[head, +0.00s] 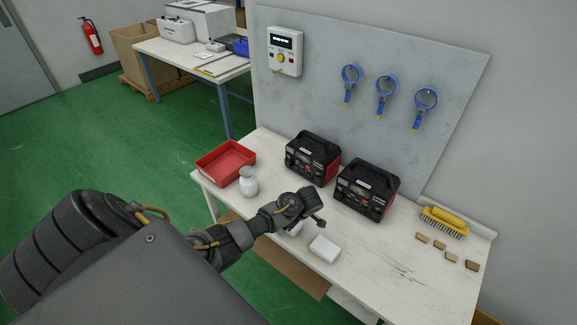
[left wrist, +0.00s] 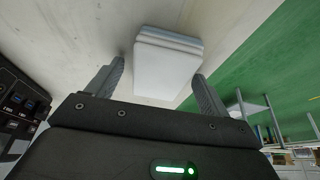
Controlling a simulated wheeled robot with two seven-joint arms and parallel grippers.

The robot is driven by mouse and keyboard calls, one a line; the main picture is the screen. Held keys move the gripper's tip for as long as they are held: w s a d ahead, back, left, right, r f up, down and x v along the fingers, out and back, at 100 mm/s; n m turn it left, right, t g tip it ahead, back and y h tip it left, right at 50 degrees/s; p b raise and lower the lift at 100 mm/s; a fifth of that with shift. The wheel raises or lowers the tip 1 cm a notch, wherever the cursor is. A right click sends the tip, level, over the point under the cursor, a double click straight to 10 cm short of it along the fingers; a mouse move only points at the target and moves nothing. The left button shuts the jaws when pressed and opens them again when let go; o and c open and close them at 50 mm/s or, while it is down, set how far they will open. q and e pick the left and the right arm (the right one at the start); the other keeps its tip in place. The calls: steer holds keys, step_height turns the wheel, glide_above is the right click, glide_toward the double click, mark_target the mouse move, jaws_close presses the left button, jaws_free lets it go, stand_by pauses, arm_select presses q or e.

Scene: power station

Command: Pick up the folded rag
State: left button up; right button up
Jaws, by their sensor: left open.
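The folded rag (head: 324,248) is a white, flat, layered block lying on the white workbench (head: 400,285) near its front edge. The left wrist view shows the rag (left wrist: 168,62) with pale blue-grey layers at its far edge, ahead of the jaws and between the lines of the two fingers. My left gripper (head: 317,218) is just behind and above the rag in the head view. Its fingers (left wrist: 158,78) are open and apart from the rag, with nothing held. My right gripper is not seen.
Two black-and-red power units (head: 313,158) (head: 367,190) stand behind the gripper. A white jar (head: 248,182) and red tray (head: 226,162) are on the left. A yellow brush (head: 444,222) and several small brown blocks (head: 446,255) lie right. The bench's front right is clear.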

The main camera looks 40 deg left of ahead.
arm_select(q)
steer(key=shift+f, duration=0.15)
steer(key=c, duration=1.1)
step_height(320, 180, up, 3)
steer(key=shift+w, duration=0.1)
steer(key=shift+c, duration=0.2)
steer(key=s+d+r+p, duration=0.4)
steer(key=s+d+r, duration=0.3)
steer(key=s+r, duration=0.3)
steer(key=shift+s+d+r, duration=0.15)
steer(key=shift+s, duration=0.95)
